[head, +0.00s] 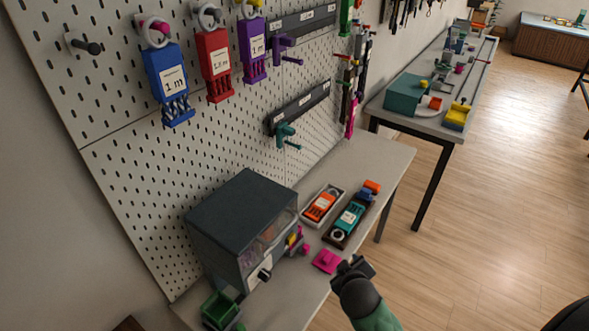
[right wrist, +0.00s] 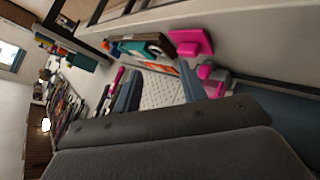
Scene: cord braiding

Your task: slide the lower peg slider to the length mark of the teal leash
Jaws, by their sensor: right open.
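The lower peg slider (head: 287,135), teal with a peg, sits on the lower dark rail (head: 300,107) of the pegboard, near the rail's left end. Small white labels run along that rail; I cannot read them. The teal leash (head: 349,216) lies in a dark tray on the bench, with a white label on it. My right gripper (head: 353,268) is over the bench's front edge, below the slider and apart from it. In the right wrist view its fingers (right wrist: 157,92) are spread with nothing between them. My left gripper is not in view.
A purple slider (head: 284,48) sits on the upper rail (head: 303,19). Blue (head: 166,78), red (head: 213,60) and purple (head: 252,42) leashes hang on the pegboard. A dark cabinet (head: 240,220), an orange leash (head: 322,205) and a pink block (head: 326,261) stand on the bench.

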